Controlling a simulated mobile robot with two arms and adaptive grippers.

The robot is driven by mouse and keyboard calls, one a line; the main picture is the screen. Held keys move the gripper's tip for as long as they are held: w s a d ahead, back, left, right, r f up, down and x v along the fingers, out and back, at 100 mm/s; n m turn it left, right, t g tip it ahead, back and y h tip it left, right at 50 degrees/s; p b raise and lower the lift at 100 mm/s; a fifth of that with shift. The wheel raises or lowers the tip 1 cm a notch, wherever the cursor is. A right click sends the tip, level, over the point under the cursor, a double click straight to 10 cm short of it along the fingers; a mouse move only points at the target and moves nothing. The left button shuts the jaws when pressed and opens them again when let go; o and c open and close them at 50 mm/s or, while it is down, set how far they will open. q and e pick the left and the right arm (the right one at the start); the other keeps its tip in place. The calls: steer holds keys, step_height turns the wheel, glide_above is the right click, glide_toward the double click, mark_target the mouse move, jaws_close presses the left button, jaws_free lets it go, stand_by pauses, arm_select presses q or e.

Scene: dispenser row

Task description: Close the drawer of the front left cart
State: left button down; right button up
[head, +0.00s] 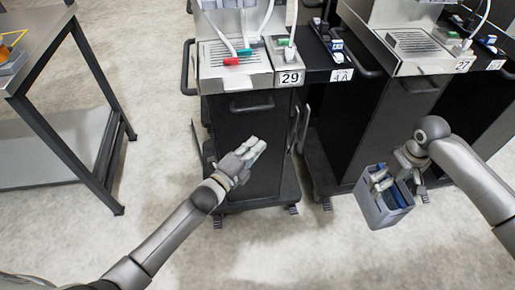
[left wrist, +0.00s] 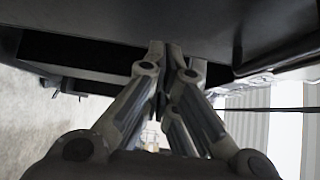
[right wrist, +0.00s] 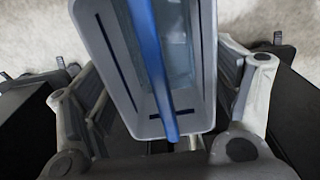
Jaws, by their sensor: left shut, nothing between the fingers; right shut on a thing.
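The front left cart, with label 29 (head: 290,78), stands upright in the middle of the head view. Its black front panel (head: 228,130) has a dark handle (head: 250,104) near the top. I cannot tell how far the drawer stands out. My left gripper (head: 258,147) is shut and empty in front of that panel, below the handle. In the left wrist view its fingertips (left wrist: 168,50) are together near a dark panel (left wrist: 150,18); contact is unclear. My right gripper (head: 382,182) is shut on a grey bin (head: 374,212) with a blue piece (right wrist: 150,60) inside.
A black cart section labelled 4A (head: 342,75) and a cart labelled 27 (head: 463,66) stand to the right. A metal table (head: 35,40) stands at the left. Red and green hose nozzles (head: 231,61) lie on the cart's top. The floor in front is clear.

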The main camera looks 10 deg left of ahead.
arm_select(q)
steer(key=v, duration=0.9)
steer(key=shift+s+a+f, duration=0.15)
steer(key=shift+s+a, duration=0.05)
steer(key=shift+a, duration=0.05)
